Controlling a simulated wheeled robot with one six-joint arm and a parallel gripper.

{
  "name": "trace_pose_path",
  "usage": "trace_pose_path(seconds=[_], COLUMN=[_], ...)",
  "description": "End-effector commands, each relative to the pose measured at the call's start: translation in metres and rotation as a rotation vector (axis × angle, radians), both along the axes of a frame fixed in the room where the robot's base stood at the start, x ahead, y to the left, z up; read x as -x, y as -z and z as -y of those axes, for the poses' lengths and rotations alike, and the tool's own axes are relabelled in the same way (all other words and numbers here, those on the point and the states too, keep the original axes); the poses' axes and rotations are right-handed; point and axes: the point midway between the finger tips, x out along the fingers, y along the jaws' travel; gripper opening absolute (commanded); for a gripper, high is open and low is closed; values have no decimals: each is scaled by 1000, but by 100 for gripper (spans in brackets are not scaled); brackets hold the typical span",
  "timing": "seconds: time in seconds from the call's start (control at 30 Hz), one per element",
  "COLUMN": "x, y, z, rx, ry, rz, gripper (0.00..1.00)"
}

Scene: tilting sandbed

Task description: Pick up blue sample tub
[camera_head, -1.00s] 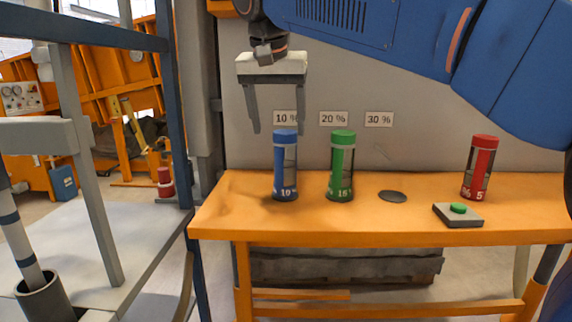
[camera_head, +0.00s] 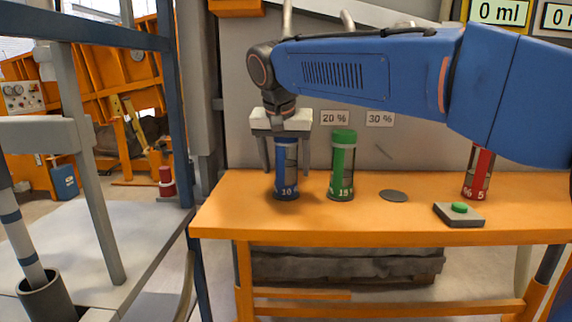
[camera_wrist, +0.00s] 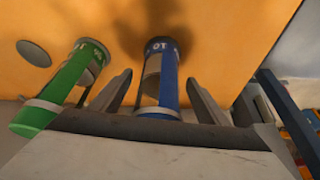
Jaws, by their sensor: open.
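The blue sample tub (camera_head: 286,172) stands upright on the orange table (camera_head: 236,213), left of the green tub (camera_head: 342,165). My gripper (camera_head: 280,168) is pointed down over it, with one finger on each side of the tub. The gripper's palm covers the tub's top in the head view. In the wrist view the blue tub (camera_wrist: 160,78) is between the two open fingers (camera_wrist: 157,95). A gap shows on both sides, so the fingers look apart from it.
The green tub stands close to the right finger; it also shows in the wrist view (camera_wrist: 62,90). A dark disc (camera_head: 394,195), a green button box (camera_head: 459,213) and a red tub (camera_head: 478,175) are farther right. A blue post (camera_head: 178,110) rises left of the table.

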Motion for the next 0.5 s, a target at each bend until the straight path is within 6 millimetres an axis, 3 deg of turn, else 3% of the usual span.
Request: trace_pose_path(seconds=[0.33,0.5], x=[-3,-3], y=[7,7], z=[0,0], rx=[-1,-1], ry=[0,0], rz=[1,1], gripper=[69,28])
